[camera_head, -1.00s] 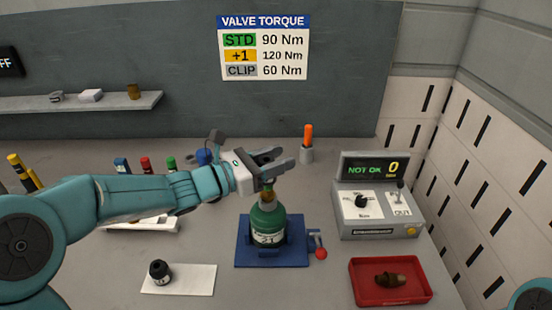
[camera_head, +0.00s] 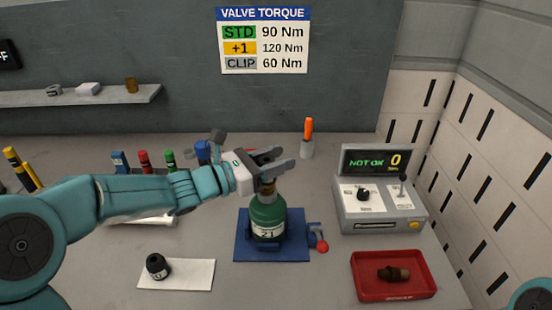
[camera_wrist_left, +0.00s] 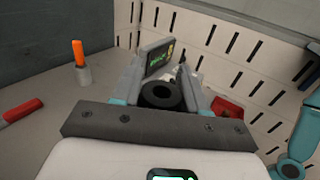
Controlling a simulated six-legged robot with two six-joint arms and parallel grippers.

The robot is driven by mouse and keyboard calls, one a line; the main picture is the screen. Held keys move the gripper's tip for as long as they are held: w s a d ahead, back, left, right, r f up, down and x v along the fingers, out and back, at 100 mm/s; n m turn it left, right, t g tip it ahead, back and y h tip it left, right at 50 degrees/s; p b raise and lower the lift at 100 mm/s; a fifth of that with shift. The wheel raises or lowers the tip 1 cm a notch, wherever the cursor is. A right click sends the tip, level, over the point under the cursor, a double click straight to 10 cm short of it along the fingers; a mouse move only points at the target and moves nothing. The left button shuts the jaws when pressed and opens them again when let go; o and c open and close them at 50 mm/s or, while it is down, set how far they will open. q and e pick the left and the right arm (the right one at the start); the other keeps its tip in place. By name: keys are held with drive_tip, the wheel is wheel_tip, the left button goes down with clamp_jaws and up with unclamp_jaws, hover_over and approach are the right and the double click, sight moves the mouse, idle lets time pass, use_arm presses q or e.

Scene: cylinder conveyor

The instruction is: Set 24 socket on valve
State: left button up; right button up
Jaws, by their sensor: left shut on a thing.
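My left gripper (camera_head: 272,158) is over the green cylinder (camera_head: 267,218), which stands upright in a blue holder (camera_head: 243,252). A brass-coloured valve (camera_head: 267,186) shows at the cylinder's top, right under the fingers. In the left wrist view the left gripper (camera_wrist_left: 163,80) is shut on a black, ring-shaped socket (camera_wrist_left: 162,96). Its number cannot be read, and the hand hides whether it touches the valve. Another black socket (camera_head: 157,266) lies tilted on a white mat (camera_head: 196,275). My right gripper is out of view.
A torque box (camera_head: 380,212) reads NOT OK 0. A red tray (camera_head: 430,290) holds a brown fitting (camera_head: 393,273). A red-knobbed lever (camera_head: 321,246) sits beside the holder. An orange-handled tool (camera_head: 308,132) and several coloured items stand behind. The front middle is clear.

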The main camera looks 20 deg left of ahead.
use_arm(q)
drive_tip(key=shift+f+b, duration=0.8)
drive_tip(key=shift+f, duration=0.1)
drive_tip(key=o, duration=1.2)
drive_tip(key=shift+r, duration=0.1)
wheel_tip(320, 180, up, 6)
drive_tip(key=p, duration=0.4)
